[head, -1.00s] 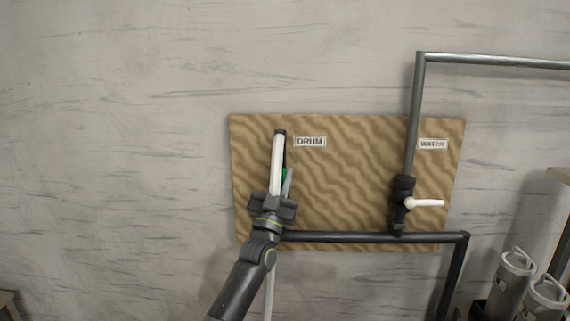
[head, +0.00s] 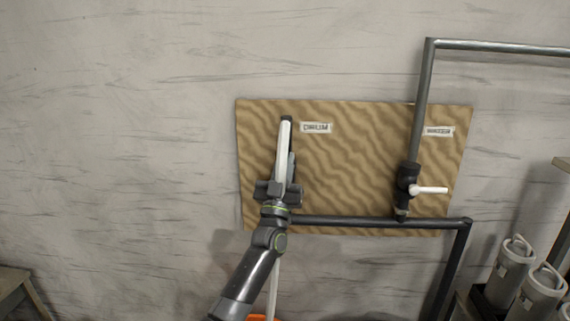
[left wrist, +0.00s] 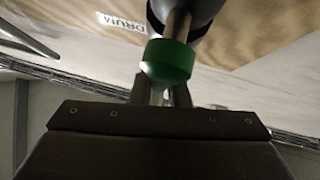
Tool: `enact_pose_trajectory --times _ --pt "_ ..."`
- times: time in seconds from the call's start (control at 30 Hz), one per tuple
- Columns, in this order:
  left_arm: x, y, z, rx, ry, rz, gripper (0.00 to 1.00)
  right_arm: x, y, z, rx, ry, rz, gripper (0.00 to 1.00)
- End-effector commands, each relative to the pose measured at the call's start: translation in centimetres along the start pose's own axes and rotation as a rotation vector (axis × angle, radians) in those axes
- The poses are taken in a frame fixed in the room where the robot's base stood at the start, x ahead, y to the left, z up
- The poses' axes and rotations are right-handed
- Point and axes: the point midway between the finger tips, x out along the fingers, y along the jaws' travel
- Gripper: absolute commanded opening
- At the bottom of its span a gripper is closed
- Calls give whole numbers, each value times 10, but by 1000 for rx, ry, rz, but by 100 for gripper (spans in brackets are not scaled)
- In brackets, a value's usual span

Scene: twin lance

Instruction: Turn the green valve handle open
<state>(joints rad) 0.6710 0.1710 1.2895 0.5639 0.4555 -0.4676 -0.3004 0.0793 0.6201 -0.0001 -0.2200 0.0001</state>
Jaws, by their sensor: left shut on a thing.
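The green valve handle (left wrist: 168,60) shows in the left wrist view as a green end piece close in front of the gripper, below a dark round body. In the head view the handle is hidden behind my left gripper (head: 279,186). The left gripper's fingers (left wrist: 161,92) are shut on the green handle. The gripper is in front of the left part of the brown wavy board (head: 345,165), below the DRUM label (head: 316,128). A white upright tube (head: 284,150) with a dark top stands by it. My right gripper is not in view.
A second valve with a white lever (head: 430,190) pointing right sits on a grey pipe (head: 422,110) at the board's right, near another label (head: 438,131). A dark pipe (head: 380,222) runs along the bottom. Grey canisters (head: 512,262) stand at lower right. The wall at left is bare.

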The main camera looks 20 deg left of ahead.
Motion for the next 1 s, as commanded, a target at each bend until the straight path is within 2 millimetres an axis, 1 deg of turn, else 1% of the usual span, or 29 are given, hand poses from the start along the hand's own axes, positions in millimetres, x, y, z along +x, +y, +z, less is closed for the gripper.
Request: enact_pose_trajectory --times 0.07,0.1,0.27,0.53,0.67,0.77,1.0 --pt "0 0 0 -4 2 -1 0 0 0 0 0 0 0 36" --pt "0 0 0 -4 1 -1 16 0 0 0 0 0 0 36" --pt "0 0 0 -3 1 -1 37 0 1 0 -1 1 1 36" --pt "-1 0 0 -2 0 0 37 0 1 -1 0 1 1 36" --pt "-10 0 2 -2 -2 0 37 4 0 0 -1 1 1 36" --pt "-26 0 3 -2 -2 0 37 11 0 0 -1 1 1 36" --pt "-85 0 5 -4 -2 -1 37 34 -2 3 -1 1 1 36"
